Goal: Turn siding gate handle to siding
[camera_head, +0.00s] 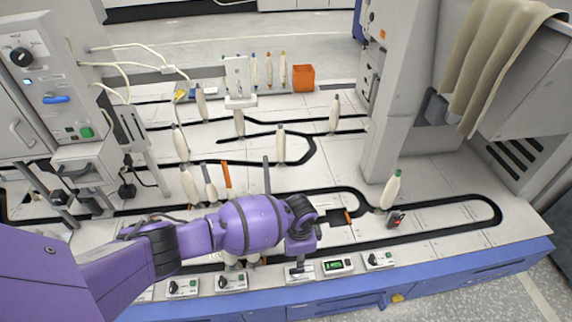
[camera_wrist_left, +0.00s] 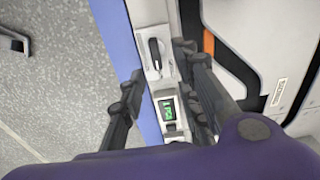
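A small white switch box (camera_head: 299,275) with a black handle sits on the front edge of the machine, below my left gripper. In the left wrist view the black handle (camera_wrist_left: 154,52) lies lengthwise on its white plate. My left gripper (camera_head: 300,258) points down at it. In the left wrist view the gripper (camera_wrist_left: 158,62) has its two dark fingers apart, one on each side of the handle's box; I cannot tell whether either touches it. The fingertips are partly hidden in the head view. I cannot read any label naming the handle. My right gripper is not in view.
A box with a green display (camera_head: 336,266) stands right of the handle, with another knob box (camera_head: 378,260) beyond. Similar knob boxes (camera_head: 231,282) are to the left. A black and orange piece (camera_head: 340,217) lies on the track behind. A cream bobbin (camera_head: 391,190) stands to the right.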

